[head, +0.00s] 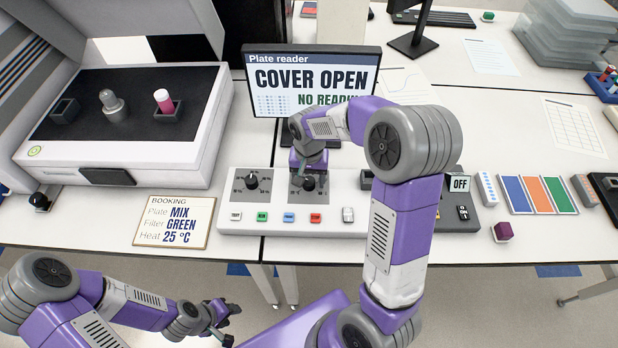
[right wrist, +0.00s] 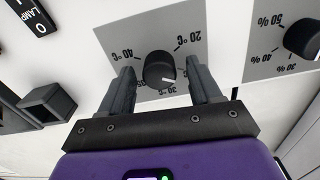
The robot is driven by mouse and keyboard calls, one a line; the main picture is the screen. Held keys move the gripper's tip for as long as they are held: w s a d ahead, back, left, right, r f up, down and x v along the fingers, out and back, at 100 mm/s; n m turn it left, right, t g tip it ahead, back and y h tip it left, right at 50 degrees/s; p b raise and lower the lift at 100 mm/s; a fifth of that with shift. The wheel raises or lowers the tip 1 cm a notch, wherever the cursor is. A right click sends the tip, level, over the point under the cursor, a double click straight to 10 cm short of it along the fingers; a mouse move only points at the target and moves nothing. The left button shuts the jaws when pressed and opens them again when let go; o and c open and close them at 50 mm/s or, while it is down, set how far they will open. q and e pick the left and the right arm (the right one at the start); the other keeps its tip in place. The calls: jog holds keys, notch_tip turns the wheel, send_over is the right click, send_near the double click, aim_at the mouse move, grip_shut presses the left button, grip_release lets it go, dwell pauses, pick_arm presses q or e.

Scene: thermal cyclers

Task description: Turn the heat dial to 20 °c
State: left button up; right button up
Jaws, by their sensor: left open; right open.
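The heat dial (right wrist: 159,68) is a black round knob on a grey plate marked in °C. In the right wrist view the scale appears upside down, with 20 °C at upper right, 40 °C at upper left and 30 °C below. Its white mark points to the lower right, near 30 °C. My right gripper (right wrist: 159,85) is open, one finger on each side of the knob; contact cannot be told. In the head view this gripper (head: 308,176) partly covers the dial (head: 309,184). My left gripper (head: 226,325) is open and empty, below the table's front edge.
A second dial (head: 252,180), marked in %, sits left on the same panel (head: 228,215), above a row of coloured buttons. A booking card (head: 173,222) reads Heat 25 °C. The screen (head: 312,80) reads COVER OPEN. An open machine (head: 130,155) stands at left.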

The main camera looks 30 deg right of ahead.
jog(key=c, duration=1)
jog(key=shift+c, duration=0.2)
jog(key=shift+n, duration=0.3)
jog(key=n+p, duration=0.1)
jog(key=n, duration=0.4)
jog(key=shift+a+r+n, duration=0.1)
jog(key=shift+n, duration=0.2)
jog(key=n+p, duration=0.1)
jog(key=n, duration=0.4)
jog(key=shift+n, duration=0.3)
jog(key=o, duration=1)
